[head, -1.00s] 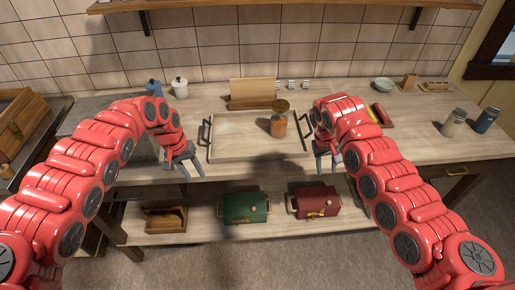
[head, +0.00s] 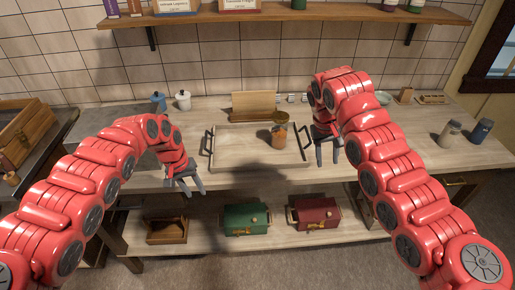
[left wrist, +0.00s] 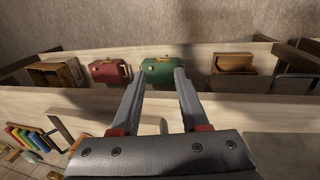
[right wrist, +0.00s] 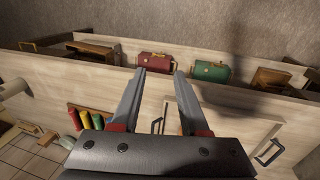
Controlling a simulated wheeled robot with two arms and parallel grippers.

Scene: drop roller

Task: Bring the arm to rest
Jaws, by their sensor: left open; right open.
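My left gripper (head: 187,184) is open and empty, pointing down in front of the counter's front edge, left of the tray. Its two spread fingers show in the left wrist view (left wrist: 156,80). My right gripper (head: 327,154) is open and empty near the right end of the tray. Its fingers also show apart, with nothing between them, in the right wrist view (right wrist: 160,78). The wooden tray (head: 235,150) with dark handles lies on the counter. A jar (head: 277,137) with a brownish lid stands upright on it, apart from both grippers.
On the lower shelf are a green box (head: 246,218), a red box (head: 315,212) and a wooden crate (head: 166,228). A wall shelf (head: 290,14) runs above.

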